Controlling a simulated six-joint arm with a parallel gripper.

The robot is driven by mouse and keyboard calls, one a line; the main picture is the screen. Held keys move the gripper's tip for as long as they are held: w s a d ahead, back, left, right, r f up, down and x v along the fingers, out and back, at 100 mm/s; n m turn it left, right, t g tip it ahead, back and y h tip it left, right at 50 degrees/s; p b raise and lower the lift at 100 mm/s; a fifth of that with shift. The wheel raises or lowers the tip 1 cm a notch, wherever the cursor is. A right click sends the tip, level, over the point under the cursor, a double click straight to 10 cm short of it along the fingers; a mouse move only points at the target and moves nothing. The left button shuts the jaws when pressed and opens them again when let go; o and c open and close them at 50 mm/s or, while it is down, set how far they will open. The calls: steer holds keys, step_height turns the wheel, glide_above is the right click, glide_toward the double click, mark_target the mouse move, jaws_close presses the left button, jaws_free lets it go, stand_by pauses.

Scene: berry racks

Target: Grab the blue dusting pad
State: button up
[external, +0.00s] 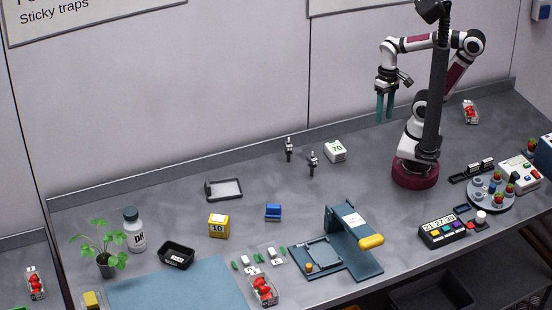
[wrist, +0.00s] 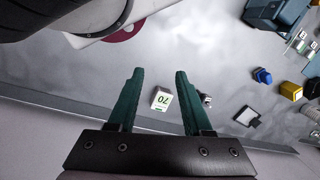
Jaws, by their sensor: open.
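The blue dusting pad (external: 273,212) is a small blue block lying on the grey bench, right of the yellow block marked 10. It also shows in the wrist view (wrist: 262,75) at the upper right, small and far off. My gripper (external: 385,117) has two green fingers pointing down, high above the back of the bench, far to the right of the pad. In the wrist view my gripper (wrist: 158,72) has its fingers wide apart with nothing held between them.
A white box marked 70 (external: 335,151) and two small dark clamps (external: 312,163) stand near the back wall. The yellow block (external: 218,226) and a shallow tray (external: 224,189) lie left of the pad. A blue press-like stand (external: 349,242) is to its right.

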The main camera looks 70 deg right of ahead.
stand_by(0.3)
steer(key=o, duration=0.7)
steer(key=w+a+f+m+g+y, duration=0.1)
steer(key=w+a+m+g+y, duration=0.15)
steer(key=w+a, duration=0.55)
steer(key=w+a+f+m+g+y, duration=0.15)
steer(key=w+a+y, duration=0.35)
steer(key=w, duration=0.5)
steer(key=m+y, duration=0.4)
steer(key=m, duration=0.1)
glide_toward(273, 212)
steer(key=shift+t, duration=0.3)
steer(key=x, duration=1.1)
steer(key=shift+s, duration=0.25)
steer(key=shift+c, duration=0.4)
